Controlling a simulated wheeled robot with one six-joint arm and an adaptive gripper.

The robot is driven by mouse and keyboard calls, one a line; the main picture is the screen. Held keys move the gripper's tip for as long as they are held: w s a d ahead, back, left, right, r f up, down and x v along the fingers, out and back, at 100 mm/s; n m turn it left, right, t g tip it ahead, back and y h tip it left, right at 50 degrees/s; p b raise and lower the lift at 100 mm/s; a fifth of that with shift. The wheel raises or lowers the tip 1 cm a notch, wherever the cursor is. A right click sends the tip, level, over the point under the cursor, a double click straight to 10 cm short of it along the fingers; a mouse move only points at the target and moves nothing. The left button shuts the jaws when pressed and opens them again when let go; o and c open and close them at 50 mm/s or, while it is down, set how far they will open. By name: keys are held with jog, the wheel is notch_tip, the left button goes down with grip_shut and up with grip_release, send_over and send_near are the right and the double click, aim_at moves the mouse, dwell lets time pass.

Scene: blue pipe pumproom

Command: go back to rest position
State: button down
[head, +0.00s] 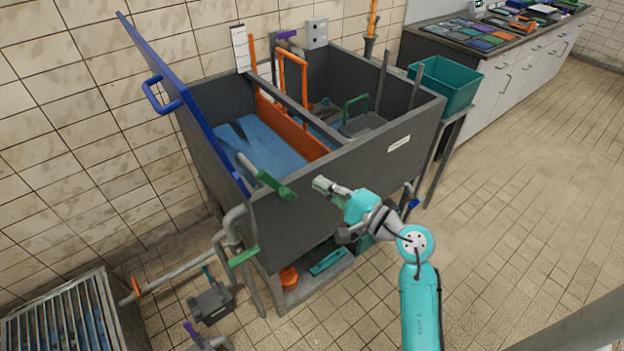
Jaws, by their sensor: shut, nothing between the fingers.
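My gripper (322,184) is at the end of my teal and grey arm, in front of the dark grey tank (340,178). Its fingers are shut with nothing between them. A green-handled lever (276,184) sits on the tank's front left rim, just left of my gripper and apart from it. My arm comes up from the lower right and hides part of the tank's front wall.
The tank holds blue water (262,146), an orange gate (290,124) and a raised blue-handled panel (180,98). A teal bin (452,92) stands right of it. Pipes with a green handle (244,256) and a grate (75,315) lie left. The tiled floor at right is clear.

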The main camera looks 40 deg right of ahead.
jog(key=shift+s, duration=0.25)
dwell(0.4)
jog(key=s+a+f+m+t, duration=0.1)
jog(key=s+a+m+t, duration=0.1)
jog(key=s+a+m, duration=0.75)
jog(key=s+a+f+m+t, duration=0.15)
jog(key=s+a+m, duration=0.35)
jog(key=m, duration=0.8)
jog(key=s+f+m+g+h, duration=0.2)
jog(key=s+m, duration=0.8)
jog(key=m, duration=0.6)
jog(key=s+d+f+m+g+h, duration=0.1)
jog(key=s+f+m+g+h, duration=0.2)
jog(key=s+f+m, duration=0.3)
jog(key=s+m+g, duration=0.1)
jog(key=s+m, duration=0.4)
jog(key=m, duration=0.5)
jog(key=shift+s+d+f+m, duration=0.3)
jog(key=shift+m, duration=0.05)
